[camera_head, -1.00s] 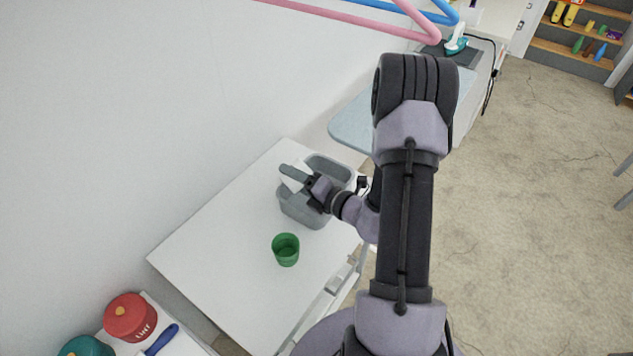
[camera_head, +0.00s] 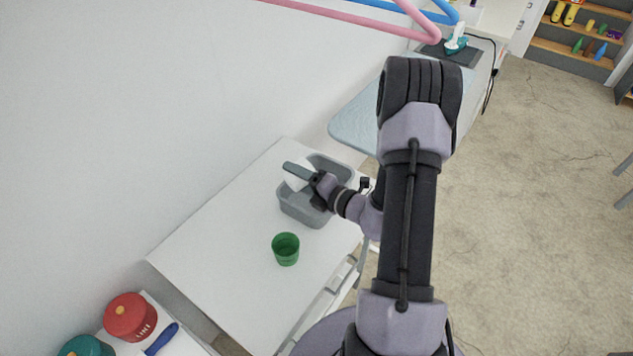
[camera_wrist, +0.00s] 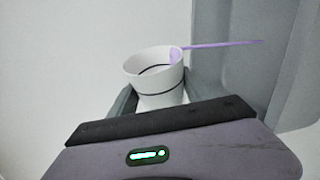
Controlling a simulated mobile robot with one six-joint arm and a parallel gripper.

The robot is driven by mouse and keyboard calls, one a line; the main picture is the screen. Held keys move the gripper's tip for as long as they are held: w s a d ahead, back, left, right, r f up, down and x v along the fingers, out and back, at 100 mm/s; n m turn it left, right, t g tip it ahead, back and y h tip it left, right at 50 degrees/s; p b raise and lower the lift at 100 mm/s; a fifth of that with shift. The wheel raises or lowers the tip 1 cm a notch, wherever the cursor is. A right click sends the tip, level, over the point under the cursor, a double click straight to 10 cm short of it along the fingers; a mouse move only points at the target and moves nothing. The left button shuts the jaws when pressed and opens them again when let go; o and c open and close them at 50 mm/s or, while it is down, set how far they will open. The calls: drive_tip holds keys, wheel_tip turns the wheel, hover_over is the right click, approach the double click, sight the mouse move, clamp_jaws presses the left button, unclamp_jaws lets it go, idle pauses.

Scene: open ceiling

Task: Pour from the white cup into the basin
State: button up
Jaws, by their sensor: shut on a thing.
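My gripper (camera_head: 299,172) is shut on the white cup (camera_head: 297,183) and holds it over the far left part of the grey basin (camera_head: 304,211). In the wrist view the cup (camera_wrist: 160,97) has a dark line around it and sits between the fingers. Purple content shows inside at its right rim. A thin purple streak (camera_wrist: 222,44) runs from that rim to the right, across the grey basin wall (camera_wrist: 229,75); it looks like liquid leaving the cup. The cup is tilted. The gripper hides part of the cup, and the basin's floor is partly hidden.
A green cup (camera_head: 286,249) stands on the white table (camera_head: 215,250), nearer than the basin. A red lidded jar (camera_head: 130,316) stands at the lower left. An ironing board (camera_head: 352,125) lies behind the basin. The wall borders the table on the left.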

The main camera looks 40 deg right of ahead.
drive_tip(key=shift+d+f+m, duration=0.2)
drive_tip(key=shift+d+m, duration=0.1)
drive_tip(key=shift+d, duration=0.05)
idle(0.3)
drive_tip(key=shift+d+r+m+y+p, duration=0.25)
drive_tip(key=shift+r+m+y+p, duration=0.15)
drive_tip(key=shift+m+p, duration=0.45)
idle(0.7)
